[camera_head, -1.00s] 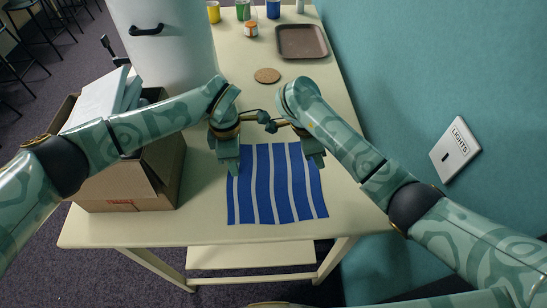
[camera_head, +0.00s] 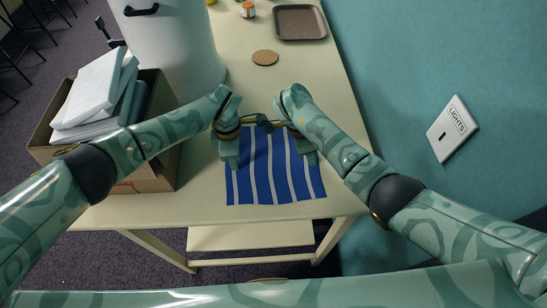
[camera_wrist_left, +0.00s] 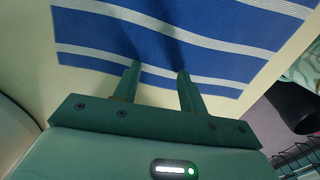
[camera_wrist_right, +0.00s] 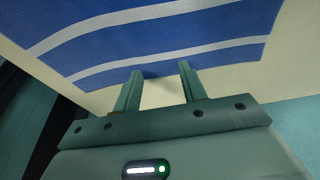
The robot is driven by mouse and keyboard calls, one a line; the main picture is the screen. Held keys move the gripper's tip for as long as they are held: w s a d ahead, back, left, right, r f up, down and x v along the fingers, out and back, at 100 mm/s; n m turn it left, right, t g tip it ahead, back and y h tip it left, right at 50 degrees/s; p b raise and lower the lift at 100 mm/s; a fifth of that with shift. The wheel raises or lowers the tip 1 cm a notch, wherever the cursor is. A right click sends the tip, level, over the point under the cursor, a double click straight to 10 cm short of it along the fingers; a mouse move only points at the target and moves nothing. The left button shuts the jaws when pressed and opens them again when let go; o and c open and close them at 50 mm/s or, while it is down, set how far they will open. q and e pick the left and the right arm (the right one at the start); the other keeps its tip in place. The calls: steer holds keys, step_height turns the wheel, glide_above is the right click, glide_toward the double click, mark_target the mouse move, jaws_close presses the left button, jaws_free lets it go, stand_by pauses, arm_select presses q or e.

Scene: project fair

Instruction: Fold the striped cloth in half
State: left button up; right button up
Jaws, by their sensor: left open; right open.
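The striped cloth (camera_head: 275,178) is blue with pale stripes and lies flat and unfolded on the cream table. My left gripper (camera_head: 231,163) is at its left edge. In the left wrist view the open left fingers (camera_wrist_left: 158,75) reach over the cloth's edge (camera_wrist_left: 120,42), with nothing between them. My right gripper (camera_head: 309,158) is at the cloth's right edge. In the right wrist view the open right fingers (camera_wrist_right: 160,75) reach over the cloth's edge (camera_wrist_right: 150,40), also empty. The cloth's far edge is partly hidden behind my arms.
A cardboard box (camera_head: 150,178) with white binders (camera_head: 92,88) stands left of the cloth. A white cylinder (camera_head: 170,50) stands behind it. A cork coaster (camera_head: 265,57) and brown tray (camera_head: 300,22) lie farther back. A teal wall (camera_head: 430,60) bounds the right side.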

arm_select(q)
steer(key=shift+f, duration=0.25)
arm_select(e)
steer(key=shift+f, duration=0.3)
arm_select(q)
steer(key=shift+r, duration=0.15)
steer(key=shift+c, duration=1.1)
arm_select(e)
steer(key=shift+r, duration=0.15)
steer(key=shift+c, duration=1.1)
arm_select(q)
jaws_close()
arm_select(e)
steer(key=shift+s, duration=0.1)
jaws_close()
